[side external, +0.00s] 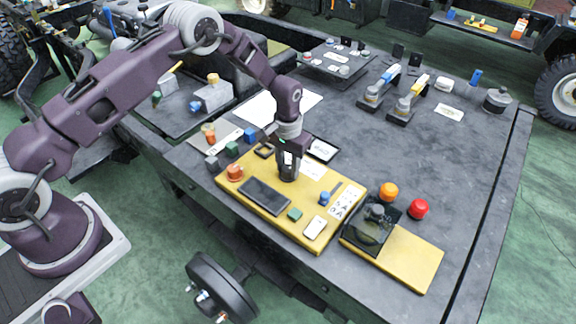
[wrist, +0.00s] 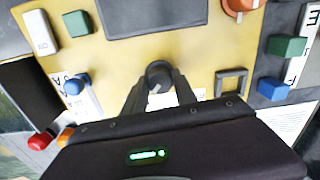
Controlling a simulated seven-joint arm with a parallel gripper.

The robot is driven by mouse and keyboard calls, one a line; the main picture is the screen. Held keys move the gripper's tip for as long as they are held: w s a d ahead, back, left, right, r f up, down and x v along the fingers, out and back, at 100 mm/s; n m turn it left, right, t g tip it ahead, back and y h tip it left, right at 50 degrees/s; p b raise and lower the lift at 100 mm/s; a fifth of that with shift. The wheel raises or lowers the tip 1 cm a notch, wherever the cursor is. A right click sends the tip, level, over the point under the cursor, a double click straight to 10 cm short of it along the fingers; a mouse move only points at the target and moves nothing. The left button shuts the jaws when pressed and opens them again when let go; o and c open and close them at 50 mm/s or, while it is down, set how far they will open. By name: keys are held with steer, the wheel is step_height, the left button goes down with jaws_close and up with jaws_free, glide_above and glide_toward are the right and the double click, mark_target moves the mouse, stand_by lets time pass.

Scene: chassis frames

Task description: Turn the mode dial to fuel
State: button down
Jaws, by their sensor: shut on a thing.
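A yellow panel (side external: 300,228) lies on the dark bench, also in the wrist view (wrist: 215,65). A round black dial (wrist: 158,72), seemingly the mode dial, stands on it with a pale mark on its near side. My gripper (side external: 288,178) points down over the panel, and in the wrist view its two fingers (wrist: 158,88) are shut on the black dial, one on each side. In the side view the gripper hides the dial. A white label (wrist: 180,97) beside the dial is partly hidden by the fingers, and its words cannot be read.
On the panel are a dark screen (side external: 265,196), an orange knob (side external: 235,172), a small blue knob (side external: 324,198), a green block (side external: 295,214) and a white switch (side external: 315,227). Orange (side external: 389,191) and red (side external: 419,208) buttons stand to the right. The bench's right side is mostly clear.

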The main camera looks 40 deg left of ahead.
mark_target(288, 168)
steer(key=shift+m, duration=0.5)
steer(key=c, duration=1)
jaws_free()
step_height(288, 168, up, 8)
steer(key=shift+f, duration=0.25)
steer(key=s+a+r+t, duration=0.1)
steer(key=s+r+t, duration=0.1)
steer(key=s+r, duration=0.8)
steer(key=s+a+r+t, duration=0.1)
steer(key=s+r, duration=0.2)
steer(key=r, duration=1.3)
steer(key=s+r+t, duration=0.2)
steer(key=s, duration=1.9)
steer(key=shift+a+r+t, duration=0.2)
steer(key=shift+r+t, duration=0.1)
steer(key=shift+r, duration=0.05)
